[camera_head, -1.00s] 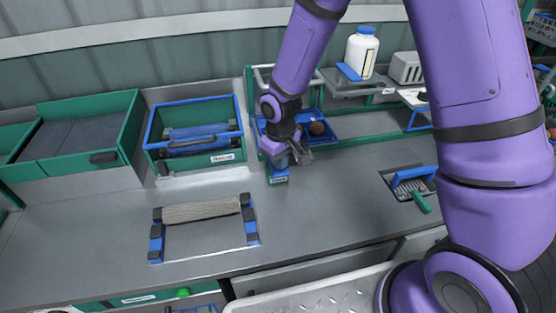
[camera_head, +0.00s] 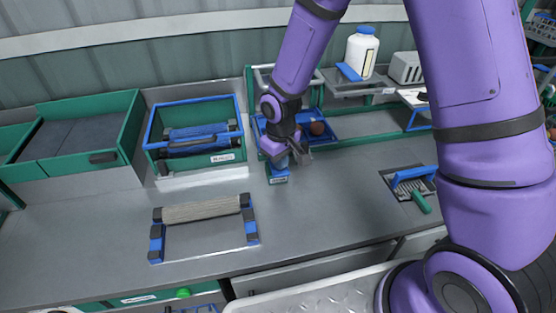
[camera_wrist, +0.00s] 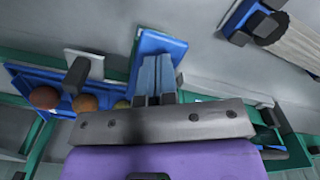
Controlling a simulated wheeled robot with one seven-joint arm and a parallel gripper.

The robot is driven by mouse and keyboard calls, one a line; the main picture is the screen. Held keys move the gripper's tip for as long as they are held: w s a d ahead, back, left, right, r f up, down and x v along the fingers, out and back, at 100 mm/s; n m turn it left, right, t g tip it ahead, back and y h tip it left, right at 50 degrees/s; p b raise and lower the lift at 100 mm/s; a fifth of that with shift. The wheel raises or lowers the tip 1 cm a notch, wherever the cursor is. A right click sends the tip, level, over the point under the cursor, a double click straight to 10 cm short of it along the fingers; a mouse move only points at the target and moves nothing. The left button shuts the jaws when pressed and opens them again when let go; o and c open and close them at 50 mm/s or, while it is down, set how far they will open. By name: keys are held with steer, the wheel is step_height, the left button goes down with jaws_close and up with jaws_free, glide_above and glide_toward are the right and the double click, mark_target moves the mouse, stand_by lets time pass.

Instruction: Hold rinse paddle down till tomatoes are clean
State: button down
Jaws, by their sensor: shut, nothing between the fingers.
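The blue rinse paddle (camera_head: 278,178) stands on the grey bench in front of a blue tray (camera_head: 345,122). It also shows in the wrist view as a blue plate (camera_wrist: 146,44) behind my fingers. My gripper (camera_head: 280,161) is shut and empty, with its fingertips at the paddle; whether they press on it I cannot tell. The closed fingers show in the wrist view (camera_wrist: 157,66). A brownish tomato (camera_head: 317,128) sits in the tray.
A green bin with a blue rim (camera_head: 195,103) holds a blue roller, left of my gripper. A frame with a beige roller (camera_head: 201,209) lies in front. A blue-and-green brush (camera_head: 412,181) lies right. A white bottle (camera_head: 362,52) stands on the back shelf.

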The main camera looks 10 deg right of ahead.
steer(key=shift+f, duration=1.1)
stand_by(6.9)
